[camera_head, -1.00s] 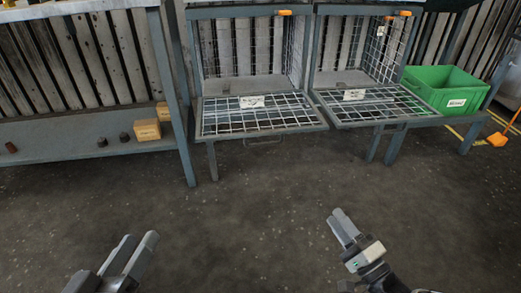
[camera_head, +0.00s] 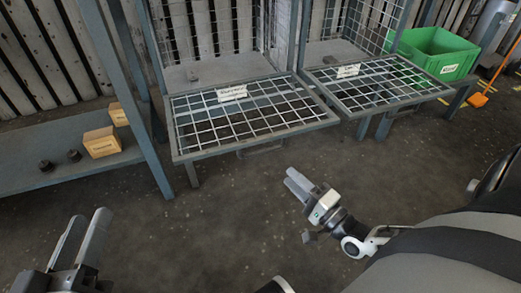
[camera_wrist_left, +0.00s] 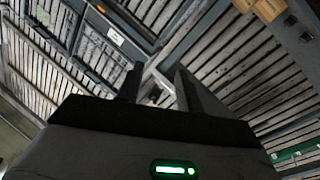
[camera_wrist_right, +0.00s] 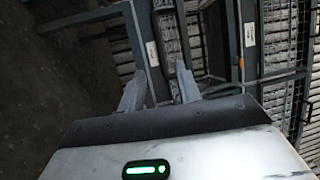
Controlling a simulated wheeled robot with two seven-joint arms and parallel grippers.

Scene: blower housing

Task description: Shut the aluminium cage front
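Two wire cages stand side by side in the head view, and both fronts are folded down flat. The left cage front (camera_head: 250,112) is a grey-framed mesh panel with a white label (camera_head: 232,92). The right cage front (camera_head: 375,85) is alike, with its own white label (camera_head: 348,71). The lettering is too small to read surely, so I cannot tell which is aluminium. My right gripper (camera_head: 292,182) is open and empty, in front of and below the left cage front, apart from it. My left gripper (camera_head: 82,238) is open and empty at the lower left.
A grey bench (camera_head: 60,172) at the left holds cardboard boxes (camera_head: 101,142) and dark round parts (camera_head: 74,155). A green crate (camera_head: 436,52) stands beyond the right cage. An orange scoop (camera_head: 477,100) is at the far right. The floor before the cages is clear.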

